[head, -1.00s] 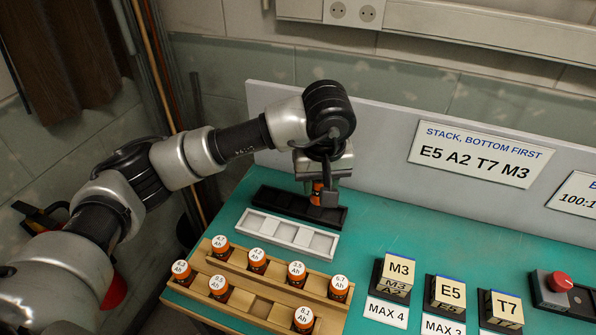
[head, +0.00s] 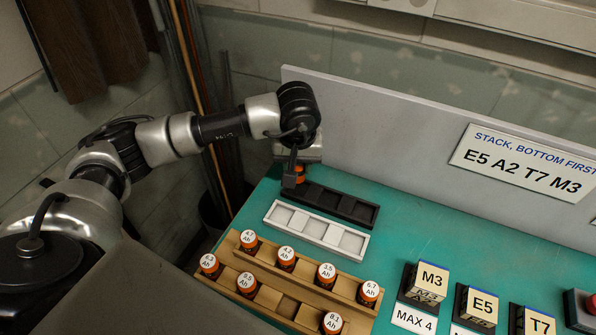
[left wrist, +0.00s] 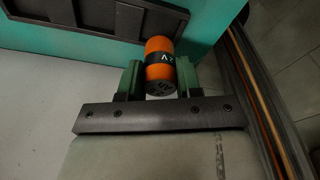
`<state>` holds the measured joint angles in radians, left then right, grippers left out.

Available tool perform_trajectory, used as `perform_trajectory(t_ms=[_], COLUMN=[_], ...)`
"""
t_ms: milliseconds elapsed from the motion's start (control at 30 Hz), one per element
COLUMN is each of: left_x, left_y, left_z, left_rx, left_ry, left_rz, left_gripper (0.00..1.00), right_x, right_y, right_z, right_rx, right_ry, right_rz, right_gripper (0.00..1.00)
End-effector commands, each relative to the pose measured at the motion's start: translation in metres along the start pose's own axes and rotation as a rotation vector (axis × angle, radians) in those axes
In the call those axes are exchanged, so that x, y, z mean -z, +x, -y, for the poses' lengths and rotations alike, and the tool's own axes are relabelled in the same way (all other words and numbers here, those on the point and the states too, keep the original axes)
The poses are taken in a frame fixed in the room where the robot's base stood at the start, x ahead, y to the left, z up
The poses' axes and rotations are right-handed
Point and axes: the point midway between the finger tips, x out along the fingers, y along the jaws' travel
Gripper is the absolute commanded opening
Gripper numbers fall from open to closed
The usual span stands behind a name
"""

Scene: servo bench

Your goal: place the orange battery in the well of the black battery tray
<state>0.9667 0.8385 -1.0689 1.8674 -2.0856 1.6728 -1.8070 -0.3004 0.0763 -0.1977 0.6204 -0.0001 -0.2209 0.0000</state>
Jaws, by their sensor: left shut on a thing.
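The black battery tray (head: 345,206) lies at the back of the green bench, with a row of wells. My left gripper (head: 296,178) is at the tray's left end, pointing down. It is shut on an orange battery (head: 300,170), mostly hidden behind a finger in the head view. In the left wrist view the battery (left wrist: 160,62), with a dark printed band, sits between the fingers and overlaps the end of the tray (left wrist: 112,15). I cannot tell whether it is over the end well or how high it is. My right gripper is not in view.
A white tray (head: 318,237) lies just in front of the black one. A wooden rack (head: 270,298) with several orange batteries stands nearer. A grey panel (head: 400,133) rises behind. Lettered blocks (head: 428,280) stand to the right.

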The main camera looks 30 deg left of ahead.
Motion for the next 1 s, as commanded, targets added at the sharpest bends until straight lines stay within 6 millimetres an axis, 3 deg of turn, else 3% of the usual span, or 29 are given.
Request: perform_trajectory(t_ms=[333, 700, 733, 867, 1000], left_x=[-0.006, -0.006, -0.006, -0.006, -0.006], left_y=[0.038, 0.044, 0.043, 0.043, 0.042], left_z=[0.001, 0.0, 0.0, 0.0, 0.0], left_rx=[0.002, 0.0, 0.0, 0.001, 0.001], left_ry=[0.0, 0.0, 0.0, 0.0, 0.0], left_rz=[0.001, -0.001, -0.001, 0.0, 0.0], left_gripper=[0.08, 0.08, 0.37, 0.57, 0.6], right_x=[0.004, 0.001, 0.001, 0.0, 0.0], right_y=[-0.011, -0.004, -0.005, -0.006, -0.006], right_z=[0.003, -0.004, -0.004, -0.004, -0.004], right_rx=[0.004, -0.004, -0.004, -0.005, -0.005], right_ry=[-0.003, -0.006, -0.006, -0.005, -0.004], right_rz=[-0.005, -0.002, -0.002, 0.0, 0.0], right_gripper=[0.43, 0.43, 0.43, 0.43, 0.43])
